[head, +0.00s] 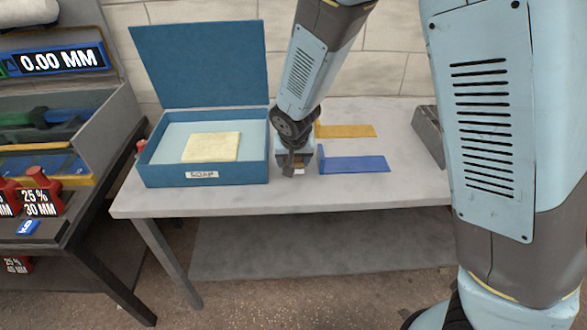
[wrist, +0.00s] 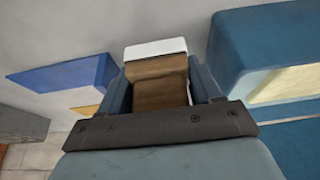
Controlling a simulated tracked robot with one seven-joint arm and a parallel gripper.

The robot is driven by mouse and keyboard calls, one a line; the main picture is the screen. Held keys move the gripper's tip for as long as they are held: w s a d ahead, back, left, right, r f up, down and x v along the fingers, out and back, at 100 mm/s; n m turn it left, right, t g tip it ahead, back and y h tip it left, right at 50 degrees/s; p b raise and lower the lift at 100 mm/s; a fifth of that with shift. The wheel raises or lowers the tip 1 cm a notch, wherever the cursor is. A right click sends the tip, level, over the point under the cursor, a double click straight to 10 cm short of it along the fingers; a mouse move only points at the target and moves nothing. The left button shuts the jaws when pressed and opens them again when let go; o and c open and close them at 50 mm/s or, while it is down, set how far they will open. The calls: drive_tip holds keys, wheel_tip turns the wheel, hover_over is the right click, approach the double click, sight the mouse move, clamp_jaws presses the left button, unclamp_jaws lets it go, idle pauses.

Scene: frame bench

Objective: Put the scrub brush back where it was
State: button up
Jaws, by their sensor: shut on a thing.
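My gripper (head: 296,168) is shut on the scrub brush, close above the grey bench, between the blue box and the blue bracket. In the wrist view, the scrub brush (wrist: 157,82) has a brown wooden body and a white end, and sits between the two fingers of my gripper (wrist: 162,88). In the head view the gripper hides most of the brush; only a small pale bit (head: 299,171) shows below it. I cannot tell whether the brush touches the bench.
The open blue box (head: 160,173), labelled SOAP, holds a pale yellow block (head: 211,147). A blue bracket (head: 355,164) and a yellow bracket (head: 348,131) stand right of my gripper. A grey container (head: 428,133) is farther right. The bench's front right (head: 390,190) is clear.

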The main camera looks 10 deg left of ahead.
drive_tip(key=shift+w+a+f, duration=0.15)
drive_tip(key=shift+w+f, duration=0.5)
drive_tip(key=shift+f, duration=1.65)
drive_tip(key=o, duration=1.1)
drive_tip(key=v, duration=1.2)
